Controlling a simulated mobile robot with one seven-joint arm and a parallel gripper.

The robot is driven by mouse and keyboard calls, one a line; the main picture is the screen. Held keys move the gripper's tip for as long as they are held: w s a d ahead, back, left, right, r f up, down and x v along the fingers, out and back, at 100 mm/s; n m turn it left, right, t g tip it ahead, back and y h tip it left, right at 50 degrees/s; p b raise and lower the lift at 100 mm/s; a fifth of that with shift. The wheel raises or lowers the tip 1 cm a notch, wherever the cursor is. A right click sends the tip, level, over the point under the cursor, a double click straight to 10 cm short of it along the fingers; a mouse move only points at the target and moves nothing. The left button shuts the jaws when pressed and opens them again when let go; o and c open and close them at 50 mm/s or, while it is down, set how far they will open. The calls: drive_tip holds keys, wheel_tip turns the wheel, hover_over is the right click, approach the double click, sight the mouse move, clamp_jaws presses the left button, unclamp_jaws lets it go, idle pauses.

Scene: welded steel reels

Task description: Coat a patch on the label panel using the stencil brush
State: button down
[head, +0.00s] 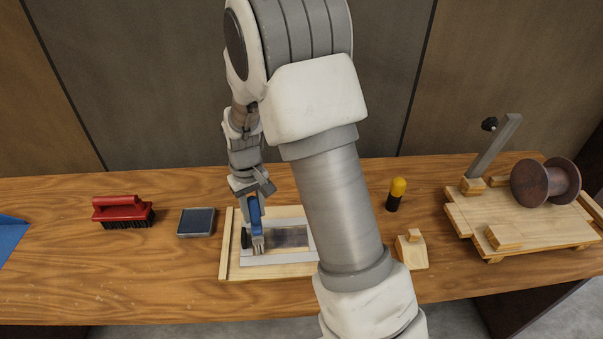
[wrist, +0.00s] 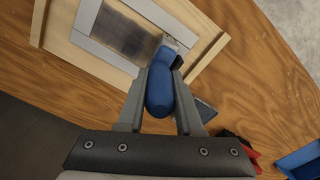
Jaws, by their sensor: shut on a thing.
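My gripper (head: 256,198) is shut on the blue handle of the stencil brush (head: 256,216). The brush points down, its pale head over the left part of the label panel (head: 290,237); I cannot tell whether the bristles touch. The panel is grey with a darker smudged middle, inside a light grey frame on a wooden board (head: 226,262). In the wrist view, the blue handle (wrist: 160,92) sits between the fingers (wrist: 160,80), and the panel (wrist: 128,36) lies beyond it. My arm hides the board's right end in the head view.
A dark pad in a grey tray (head: 196,222) and a red scrub brush (head: 123,211) stand left. A blue bin (head: 10,238) is at the far left. Right are a yellow-capped bottle (head: 397,192), a wooden block (head: 411,252) and a wooden stand (head: 520,222) with a rusty reel (head: 540,184).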

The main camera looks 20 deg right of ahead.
sight(254, 198)
drive_tip(key=r, duration=0.1)
drive_tip(key=r+p, duration=0.1)
drive_tip(key=r, duration=0.1)
drive_tip(key=shift+d+r, duration=0.1)
drive_tip(key=shift+d, duration=0.2)
drive_tip(key=shift+r+p, duration=1.55)
drive_tip(key=shift+r, duration=0.75)
